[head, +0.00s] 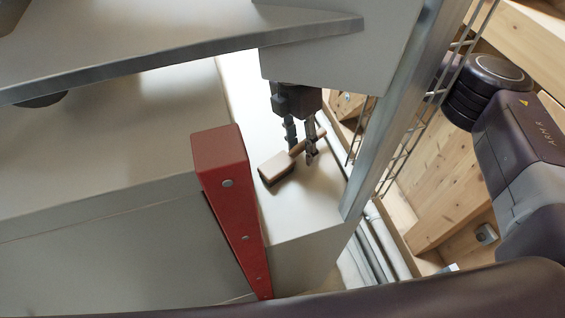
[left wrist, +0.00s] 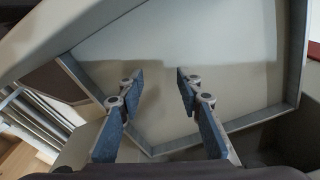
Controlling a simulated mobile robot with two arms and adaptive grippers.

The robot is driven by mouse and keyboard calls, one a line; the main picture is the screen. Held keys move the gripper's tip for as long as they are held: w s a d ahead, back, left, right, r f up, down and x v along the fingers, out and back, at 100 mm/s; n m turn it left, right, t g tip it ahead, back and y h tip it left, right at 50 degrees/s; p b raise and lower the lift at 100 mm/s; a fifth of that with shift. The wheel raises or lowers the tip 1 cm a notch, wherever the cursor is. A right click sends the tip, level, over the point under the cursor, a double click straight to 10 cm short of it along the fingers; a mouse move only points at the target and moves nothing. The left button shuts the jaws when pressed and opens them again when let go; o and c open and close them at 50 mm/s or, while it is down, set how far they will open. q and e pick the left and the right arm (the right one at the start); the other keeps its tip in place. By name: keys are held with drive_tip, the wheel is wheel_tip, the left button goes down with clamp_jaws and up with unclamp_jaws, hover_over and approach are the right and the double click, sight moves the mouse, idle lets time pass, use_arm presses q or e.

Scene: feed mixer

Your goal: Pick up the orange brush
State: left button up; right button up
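The brush (head: 277,168), a pale orange-brown block with a handle, lies on a light ledge in the head view. My right gripper (head: 301,154) points down over its handle. Its fingers stand apart, one on each side of the handle; I cannot tell whether they touch it. My left gripper (left wrist: 160,88) shows in the left wrist view, open and empty, with its two blue-padded fingers well apart. The brush is not in that view.
A red post (head: 228,185) stands just left of the brush. A grey metal upright (head: 395,115) and wire rack are on the right. A grey panel (head: 180,45) overhangs at upper left. My left gripper faces a rimmed grey metal surface (left wrist: 235,90).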

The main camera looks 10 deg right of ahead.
sight(302, 144)
clamp_jaws()
use_arm(q)
drive_tip(key=shift+d, duration=0.2)
use_arm(e)
drive_tip(key=shift+r, duration=0.1)
